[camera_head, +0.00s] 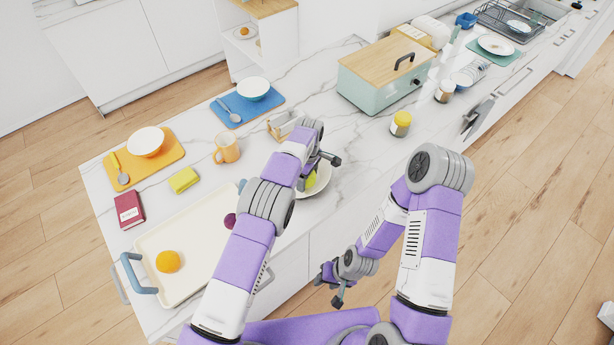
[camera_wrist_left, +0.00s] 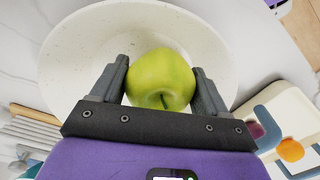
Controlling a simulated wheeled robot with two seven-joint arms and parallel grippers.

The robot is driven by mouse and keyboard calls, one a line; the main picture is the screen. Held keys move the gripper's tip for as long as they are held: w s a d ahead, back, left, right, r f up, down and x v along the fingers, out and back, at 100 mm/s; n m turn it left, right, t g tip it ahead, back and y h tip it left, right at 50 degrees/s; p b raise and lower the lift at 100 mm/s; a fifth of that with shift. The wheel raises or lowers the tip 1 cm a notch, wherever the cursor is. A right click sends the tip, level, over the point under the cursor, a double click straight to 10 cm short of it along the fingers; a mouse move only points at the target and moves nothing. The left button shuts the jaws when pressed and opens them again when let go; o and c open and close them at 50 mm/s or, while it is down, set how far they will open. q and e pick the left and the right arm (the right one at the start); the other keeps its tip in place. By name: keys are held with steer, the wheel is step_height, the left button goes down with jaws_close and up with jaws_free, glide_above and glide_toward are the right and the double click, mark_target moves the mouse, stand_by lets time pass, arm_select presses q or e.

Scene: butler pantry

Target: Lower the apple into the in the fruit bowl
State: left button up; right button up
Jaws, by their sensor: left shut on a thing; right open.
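A green apple (camera_wrist_left: 160,82) is between the two fingers of my left gripper (camera_wrist_left: 160,68), which is shut on it. The white speckled fruit bowl (camera_wrist_left: 72,62) is behind the apple in the left wrist view, and the apple appears within its rim. I cannot tell whether the apple touches the bowl. In the head view my left gripper (camera_head: 316,174) is over the bowl (camera_head: 324,178); my arm hides much of the bowl and most of the apple (camera_head: 311,180). My right gripper (camera_head: 328,291) is open and empty, low in front of the counter.
A cream tray (camera_head: 190,240) with blue handles holds an orange (camera_head: 168,261) and a purple fruit (camera_head: 230,220). An orange mug (camera_head: 227,148), a yellow sponge (camera_head: 184,180) and a red book (camera_head: 129,210) stand nearby. A green bread box (camera_head: 370,92) and a yellow-lidded jar (camera_head: 401,124) stand farther right.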

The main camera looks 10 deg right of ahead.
arm_select(q)
steer(key=shift+f+b, duration=0.4)
steer(key=shift+f, duration=0.1)
stand_by(0.3)
steer(key=o, duration=1.1)
steer(key=shift+o, duration=0.2)
step_height(320, 180, up, 8)
steer(key=shift+w+d+f, duration=0.1)
steer(key=shift+w+f, duration=0.05)
